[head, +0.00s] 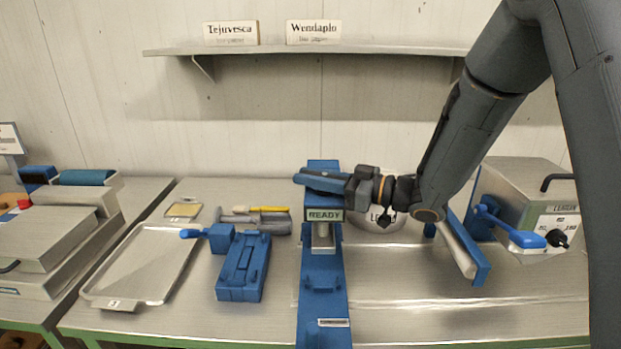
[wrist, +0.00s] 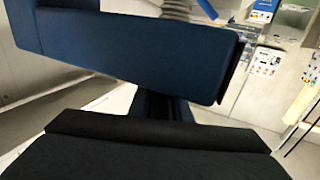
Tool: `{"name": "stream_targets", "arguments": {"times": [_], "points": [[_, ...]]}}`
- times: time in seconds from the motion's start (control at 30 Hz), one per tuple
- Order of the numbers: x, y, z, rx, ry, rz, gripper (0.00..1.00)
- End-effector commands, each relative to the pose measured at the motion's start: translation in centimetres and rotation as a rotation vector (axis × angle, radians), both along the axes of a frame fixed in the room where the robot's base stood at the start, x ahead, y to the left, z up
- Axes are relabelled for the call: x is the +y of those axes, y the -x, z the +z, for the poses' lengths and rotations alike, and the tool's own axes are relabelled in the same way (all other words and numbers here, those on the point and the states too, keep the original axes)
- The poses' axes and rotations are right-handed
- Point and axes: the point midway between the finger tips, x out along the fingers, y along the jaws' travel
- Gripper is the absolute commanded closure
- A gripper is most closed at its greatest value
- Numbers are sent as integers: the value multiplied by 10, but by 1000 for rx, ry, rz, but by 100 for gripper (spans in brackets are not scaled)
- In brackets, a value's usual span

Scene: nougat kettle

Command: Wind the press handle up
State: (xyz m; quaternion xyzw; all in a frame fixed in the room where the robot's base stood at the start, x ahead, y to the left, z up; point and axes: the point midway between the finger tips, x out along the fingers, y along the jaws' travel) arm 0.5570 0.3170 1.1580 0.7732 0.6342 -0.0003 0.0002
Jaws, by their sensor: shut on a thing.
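The press (head: 322,275) is a blue upright frame on the bench in the middle of the head view, with a READY sign (head: 324,215) on its front. My gripper (head: 350,186) is at the top of the press, reaching in from the right. It is shut on the press handle (head: 320,181), a blue bar level with the press head and just above the sign. In the wrist view a large dark blue bar (wrist: 130,45) fills the upper part, close to the camera, above a dark finger (wrist: 150,145). The handle's pivot is hidden.
A metal tray (head: 135,268), a blue fixture (head: 243,265) and small tools (head: 255,218) lie left of the press. A round kettle (head: 372,226) is behind my arm. A steel box (head: 530,185) with a blue lever stands right. A shelf (head: 310,49) hangs above.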

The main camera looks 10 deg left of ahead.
Motion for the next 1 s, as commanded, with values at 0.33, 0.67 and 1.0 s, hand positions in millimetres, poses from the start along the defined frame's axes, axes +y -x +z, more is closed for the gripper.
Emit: {"name": "stream_targets", "arguments": {"times": [0.33,0.67,1.0], "points": [[0,7,-2,-3,0,263,100],[-1,17,-2,-3,-1,576,100],[-5,26,1,0,-1,836,100]]}}
